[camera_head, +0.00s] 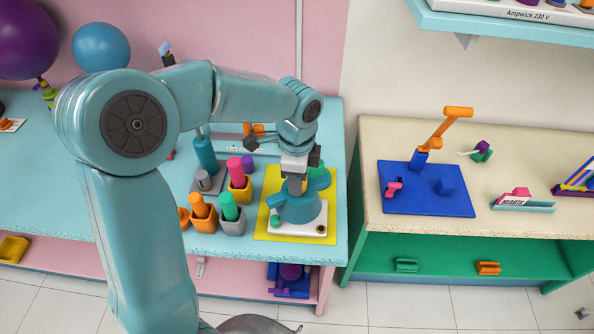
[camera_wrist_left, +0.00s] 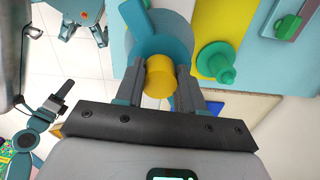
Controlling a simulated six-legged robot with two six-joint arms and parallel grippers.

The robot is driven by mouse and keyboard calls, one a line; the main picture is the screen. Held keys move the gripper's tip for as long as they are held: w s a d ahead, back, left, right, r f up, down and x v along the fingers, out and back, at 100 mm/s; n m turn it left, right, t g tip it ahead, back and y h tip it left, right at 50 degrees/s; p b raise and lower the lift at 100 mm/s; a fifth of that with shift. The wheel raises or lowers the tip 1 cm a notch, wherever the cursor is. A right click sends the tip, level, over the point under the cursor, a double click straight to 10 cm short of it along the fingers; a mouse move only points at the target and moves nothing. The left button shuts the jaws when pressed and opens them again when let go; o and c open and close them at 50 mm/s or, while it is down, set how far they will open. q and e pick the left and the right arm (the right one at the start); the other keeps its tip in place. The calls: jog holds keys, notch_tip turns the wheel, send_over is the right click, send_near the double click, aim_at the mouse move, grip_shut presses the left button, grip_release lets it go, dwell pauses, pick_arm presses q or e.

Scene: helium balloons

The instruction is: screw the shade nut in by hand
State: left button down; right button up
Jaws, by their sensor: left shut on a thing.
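My left gripper (camera_head: 294,178) points down over a teal lamp shade (camera_head: 301,210) on a white base (camera_head: 290,230). In the left wrist view its two grey fingers (camera_wrist_left: 160,88) are shut on a yellow cylindrical piece (camera_wrist_left: 160,78), which looks like the shade nut. The teal shade (camera_wrist_left: 150,42) lies just beyond the piece. Whether the nut touches or is threaded in cannot be told; the fingers hide it in the head view. A dark gripper (camera_wrist_left: 52,104), seemingly my right one, shows at the left of the wrist view; its jaw state is unclear.
The lamp stands on a yellow mat (camera_head: 262,228) near the front right corner of the teal table. Left of it are several holders with coloured pegs, including a green peg (camera_head: 230,207). A separate beige-topped bench (camera_head: 400,140) stands to the right.

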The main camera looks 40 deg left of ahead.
pick_arm(q)
jog(key=m, duration=0.1)
jog(key=m+p, duration=0.1)
jog(key=m, duration=0.2)
jog(key=shift+w+r, duration=0.1)
jog(key=shift+r, duration=0.15)
jog(key=shift+f, duration=0.25)
jog(key=shift+r+m+p, duration=0.15)
jog(key=shift+m+p, duration=0.25)
jog(key=shift+m, duration=1.4)
jog(key=c, duration=0.6)
grip_release()
notch_tip(320, 180, up, 16)
jog(key=shift+b, duration=0.3)
